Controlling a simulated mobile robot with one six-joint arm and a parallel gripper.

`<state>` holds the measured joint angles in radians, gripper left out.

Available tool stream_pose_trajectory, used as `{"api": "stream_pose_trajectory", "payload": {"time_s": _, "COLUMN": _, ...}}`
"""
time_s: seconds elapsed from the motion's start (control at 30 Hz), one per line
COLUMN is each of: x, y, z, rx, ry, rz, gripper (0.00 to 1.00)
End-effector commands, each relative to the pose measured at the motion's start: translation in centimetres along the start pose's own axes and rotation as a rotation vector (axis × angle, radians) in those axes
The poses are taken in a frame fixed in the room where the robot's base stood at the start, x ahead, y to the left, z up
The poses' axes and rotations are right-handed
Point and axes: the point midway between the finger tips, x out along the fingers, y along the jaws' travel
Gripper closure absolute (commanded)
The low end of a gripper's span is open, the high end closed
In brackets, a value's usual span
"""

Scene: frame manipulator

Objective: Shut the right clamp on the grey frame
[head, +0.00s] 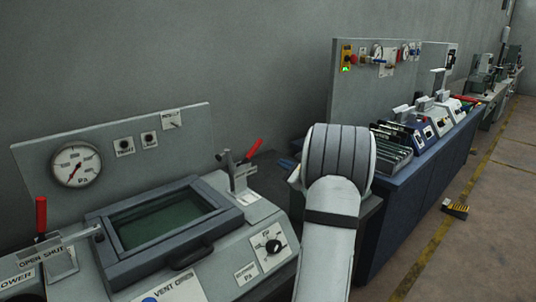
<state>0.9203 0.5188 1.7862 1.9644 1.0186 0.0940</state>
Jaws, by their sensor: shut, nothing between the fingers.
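The grey frame (205,194) lies flat around a dark green window on the sloped bench unit at the lower left. The right clamp (240,178) stands at the frame's far right corner; its metal bar stands up and its red handle (254,149) leans up and to the right, so it looks open. The left clamp (62,257) is at the left side, with its red handle upright and its bar reaching level toward the frame. My white arm rises right of the unit. My gripper is not visible; the arm's rounded joint may hide it.
A panel with a pressure gauge (76,165) stands behind the frame. A knob (272,245) sits right of it, and a dark handle (188,257) is on the frame's front edge. A blue bench (385,225) with several devices stands to the right, beside open floor.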

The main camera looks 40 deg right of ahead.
Motion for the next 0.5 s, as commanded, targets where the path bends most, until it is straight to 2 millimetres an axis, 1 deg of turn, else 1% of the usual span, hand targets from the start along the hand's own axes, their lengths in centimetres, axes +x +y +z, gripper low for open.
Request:
{"api": "stream_pose_trajectory", "payload": {"time_s": 0.07, "x": 0.5, "y": 0.0, "z": 0.1, "rx": 0.000, "ry": 0.000, "rz": 0.002, "gripper": 1.00}}
{"api": "stream_pose_trajectory", "payload": {"time_s": 0.17, "x": 1.9, "y": 0.0, "z": 0.1, "rx": -0.001, "ry": -0.001, "rz": 0.004, "gripper": 1.00}}
{"api": "stream_pose_trajectory", "payload": {"time_s": 0.27, "x": 3.8, "y": 0.0, "z": 0.2, "rx": 0.000, "ry": -0.002, "rz": 0.004, "gripper": 1.00}}
{"api": "stream_pose_trajectory", "payload": {"time_s": 0.5, "x": 9.0, "y": 0.0, "z": 0.2, "rx": -0.001, "ry": -0.001, "rz": 0.004, "gripper": 1.00}}
